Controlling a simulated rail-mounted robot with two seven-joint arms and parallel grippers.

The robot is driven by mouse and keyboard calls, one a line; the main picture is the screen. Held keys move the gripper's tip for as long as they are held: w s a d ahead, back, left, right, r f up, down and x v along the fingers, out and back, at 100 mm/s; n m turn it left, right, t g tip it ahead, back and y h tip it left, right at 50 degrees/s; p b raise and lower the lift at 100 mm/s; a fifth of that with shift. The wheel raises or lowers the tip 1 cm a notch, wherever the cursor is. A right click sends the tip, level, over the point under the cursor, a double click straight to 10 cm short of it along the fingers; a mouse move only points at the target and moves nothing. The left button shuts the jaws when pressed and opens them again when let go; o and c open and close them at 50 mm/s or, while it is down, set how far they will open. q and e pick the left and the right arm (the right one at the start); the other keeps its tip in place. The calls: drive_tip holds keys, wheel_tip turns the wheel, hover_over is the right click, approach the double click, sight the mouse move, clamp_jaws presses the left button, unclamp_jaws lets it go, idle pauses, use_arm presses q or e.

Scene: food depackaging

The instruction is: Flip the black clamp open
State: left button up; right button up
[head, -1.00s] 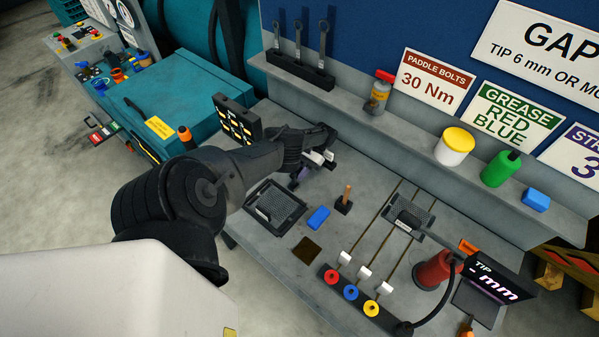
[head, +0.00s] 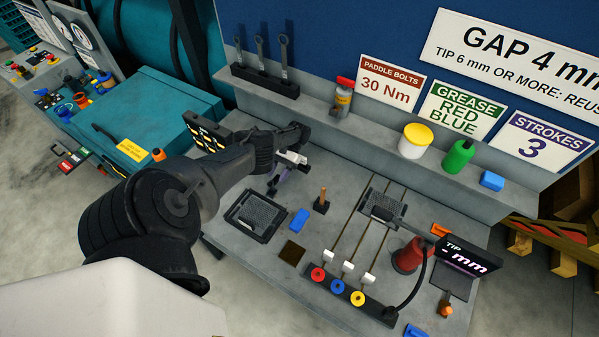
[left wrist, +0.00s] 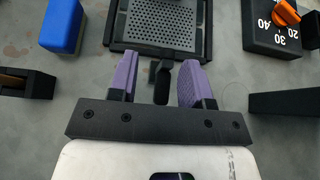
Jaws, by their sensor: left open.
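My left gripper (head: 281,177) is over the bench, just behind the dark tray with a perforated plate (head: 233,224). In the left wrist view its two purple fingers (left wrist: 158,70) are apart. A small black upright piece, which looks like the black clamp's lever (left wrist: 163,84), shows in the gap between the fingers, at the tray's near edge (left wrist: 166,48). I cannot tell whether a finger touches it. The clamp is too small to make out in the head view. My right gripper is not in view.
A blue block (head: 299,220) and a wooden-handled tool (head: 321,201) stand beside the tray. A black block with an orange knob (left wrist: 275,30) is at the other side.

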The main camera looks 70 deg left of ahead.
use_arm(q)
drive_tip(key=w+d+r+p, duration=0.5)
drive_tip(key=w+d+r, duration=0.1)
drive_tip(key=d, duration=0.2)
drive_tip(key=shift+w+d, duration=0.15)
drive_tip(key=shift+d, duration=0.15)
idle(0.5)
